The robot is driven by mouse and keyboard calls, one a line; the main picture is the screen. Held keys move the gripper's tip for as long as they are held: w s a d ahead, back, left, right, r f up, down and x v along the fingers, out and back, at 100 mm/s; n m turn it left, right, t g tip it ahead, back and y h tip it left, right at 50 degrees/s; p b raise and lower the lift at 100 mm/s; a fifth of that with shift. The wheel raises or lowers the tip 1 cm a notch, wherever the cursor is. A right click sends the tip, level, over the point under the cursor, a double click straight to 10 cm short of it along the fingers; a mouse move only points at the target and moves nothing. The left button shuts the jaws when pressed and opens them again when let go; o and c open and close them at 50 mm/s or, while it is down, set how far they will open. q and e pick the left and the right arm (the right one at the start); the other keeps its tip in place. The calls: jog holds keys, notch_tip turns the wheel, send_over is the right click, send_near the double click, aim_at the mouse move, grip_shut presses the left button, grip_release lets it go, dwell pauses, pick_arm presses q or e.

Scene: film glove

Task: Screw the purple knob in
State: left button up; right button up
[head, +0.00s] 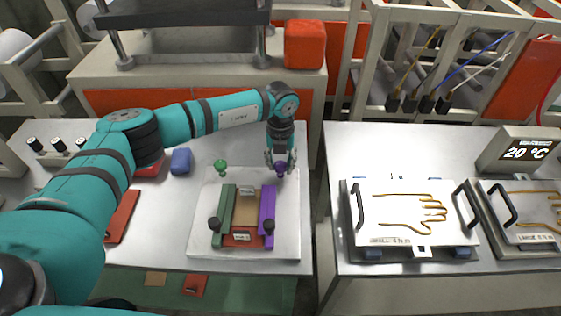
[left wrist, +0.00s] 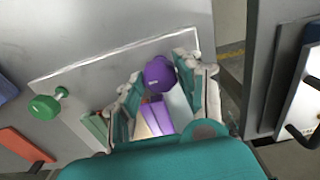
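The purple knob (head: 280,168) stands at the upper right of the white base plate (head: 203,233), at the far end of the purple bar (head: 267,207). My left gripper (head: 280,160) comes down over the knob with its fingers spread on either side. In the left wrist view the knob (left wrist: 159,74) sits between the fingertips, close to the right finger, with a small gap on the left. The knob's lower end is hidden. My right gripper is not in view.
Black knobs (head: 214,224) stand at the front. A blue block (head: 181,161) lies left of the plate. A hand-shaped mould (head: 415,215) is on the right table.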

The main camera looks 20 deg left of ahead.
pick_arm(q)
jog(key=c, duration=0.4)
jog(key=shift+f+m+b, duration=0.2)
jog(key=shift+m+b, duration=0.7)
jog(key=shift+b, duration=0.2)
jog(key=m+b, duration=0.5)
jog(key=m, duration=0.1)
jog(key=shift+b, duration=0.4)
jog(key=m+b, duration=0.4)
jog(key=m, duration=0.1)
jog(key=shift+m, duration=0.3)
jog(key=shift+r+m+b, duration=0.15)
jog(key=shift+m+b, duration=0.5)
jog(key=shift+m, duration=0.45)
jog(key=shift+r+m+b, duration=0.1)
jog(key=shift+m+b, duration=0.5)
jog(key=shift+m, duration=0.5)
jog(key=o, duration=1.2)
